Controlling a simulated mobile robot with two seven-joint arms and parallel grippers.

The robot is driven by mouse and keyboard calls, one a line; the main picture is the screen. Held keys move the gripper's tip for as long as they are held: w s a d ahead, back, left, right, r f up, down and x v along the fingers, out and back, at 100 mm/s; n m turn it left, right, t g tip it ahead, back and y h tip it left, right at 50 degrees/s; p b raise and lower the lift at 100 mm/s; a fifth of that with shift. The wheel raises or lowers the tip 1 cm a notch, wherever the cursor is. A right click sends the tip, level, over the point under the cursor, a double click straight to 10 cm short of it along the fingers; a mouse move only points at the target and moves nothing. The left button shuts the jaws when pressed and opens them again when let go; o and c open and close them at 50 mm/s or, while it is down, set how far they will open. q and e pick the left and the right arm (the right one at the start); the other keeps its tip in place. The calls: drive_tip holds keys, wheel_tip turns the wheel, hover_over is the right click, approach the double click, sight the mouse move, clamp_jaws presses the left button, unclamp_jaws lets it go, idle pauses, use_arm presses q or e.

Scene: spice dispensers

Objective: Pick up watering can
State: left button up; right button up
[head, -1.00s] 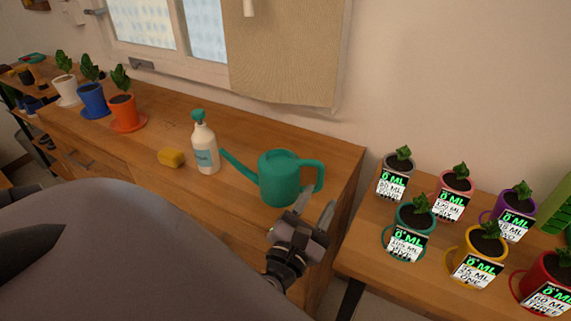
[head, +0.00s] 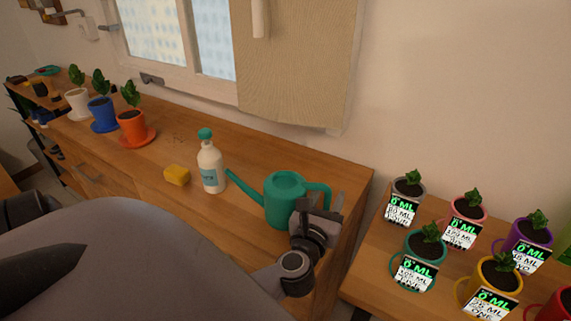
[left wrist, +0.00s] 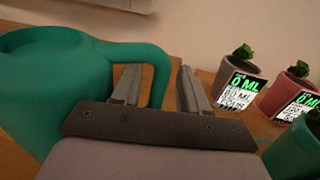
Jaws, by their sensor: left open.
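The green watering can (head: 284,205) stands upright on the wooden counter, its spout to the left and its handle to the right. My left gripper (head: 321,203) is at the handle side, partly covering the handle. In the left wrist view the can (left wrist: 50,85) fills the left side. There my left gripper (left wrist: 158,85) is open, one finger within the handle loop and the other outside it. The handle's outer part lies between the fingers; I cannot tell whether they touch it. My right gripper is not in view.
A white spray bottle (head: 210,165) with a green top and a yellow sponge (head: 177,176) are left of the can. Potted plants, such as the orange pot (head: 132,127), stand farther left. A lower table (head: 373,265) at right holds several labelled pots. A wall is behind.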

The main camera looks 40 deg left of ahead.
use_arm(q)
drive_tip(key=shift+w, duration=0.1)
clamp_jaws()
drive_tip(key=shift+r, duration=0.1)
